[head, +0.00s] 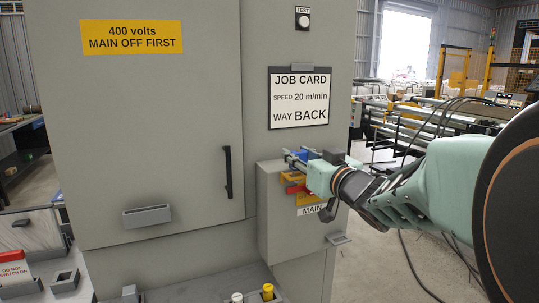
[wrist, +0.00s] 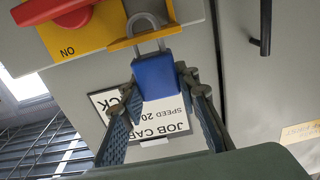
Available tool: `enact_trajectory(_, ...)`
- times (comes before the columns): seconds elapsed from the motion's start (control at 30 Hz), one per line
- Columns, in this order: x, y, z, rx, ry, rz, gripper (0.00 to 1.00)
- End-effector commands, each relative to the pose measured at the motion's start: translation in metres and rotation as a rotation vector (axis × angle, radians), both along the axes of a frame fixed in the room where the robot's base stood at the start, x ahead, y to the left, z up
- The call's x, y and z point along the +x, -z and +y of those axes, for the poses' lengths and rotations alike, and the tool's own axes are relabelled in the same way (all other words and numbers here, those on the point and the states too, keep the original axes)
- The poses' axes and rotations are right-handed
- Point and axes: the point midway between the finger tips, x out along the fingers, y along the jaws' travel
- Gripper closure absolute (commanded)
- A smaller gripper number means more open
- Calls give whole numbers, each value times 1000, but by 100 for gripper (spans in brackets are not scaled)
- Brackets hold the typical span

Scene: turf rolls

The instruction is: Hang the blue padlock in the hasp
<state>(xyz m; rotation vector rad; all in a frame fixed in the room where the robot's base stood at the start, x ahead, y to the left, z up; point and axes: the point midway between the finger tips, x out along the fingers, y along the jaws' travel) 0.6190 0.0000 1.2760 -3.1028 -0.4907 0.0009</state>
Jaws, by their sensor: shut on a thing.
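The blue padlock (wrist: 155,75) is between the fingers of my gripper (wrist: 158,98) in the wrist view, its grey shackle pointing at the yellow hasp (wrist: 122,43). The shackle overlaps the hasp there; I cannot tell whether it passes through it. In the head view my gripper (head: 300,160) is at the front of the grey switch box, and only a bit of blue padlock (head: 312,154) shows. The red switch handle (wrist: 60,14) is beside the hasp on a yellow plate marked ON. It also shows in the head view (head: 297,188), just below my gripper.
The grey cabinet (head: 150,190) with a black door handle (head: 228,172) stands left of the switch box (head: 275,225). A job card (head: 299,98) hangs above the box. Yellow and white items (head: 268,292) stand in a tray below. Cables and machinery are at the right.

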Motion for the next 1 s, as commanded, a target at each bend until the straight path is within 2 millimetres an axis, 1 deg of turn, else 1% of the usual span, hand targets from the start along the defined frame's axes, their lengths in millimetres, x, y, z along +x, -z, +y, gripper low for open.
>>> enact_trajectory(0.57,0,15,0,0,0,-1,97)
enact_trajectory(0.6,0,15,0,0,0,-1,70)
enact_trajectory(0.7,0,14,0,0,0,-1,59)
enact_trajectory(0.77,0,14,0,0,0,-1,52)
enact_trajectory(0.8,0,14,0,0,0,-1,51)
enact_trajectory(1.0,0,15,0,0,0,1,51)
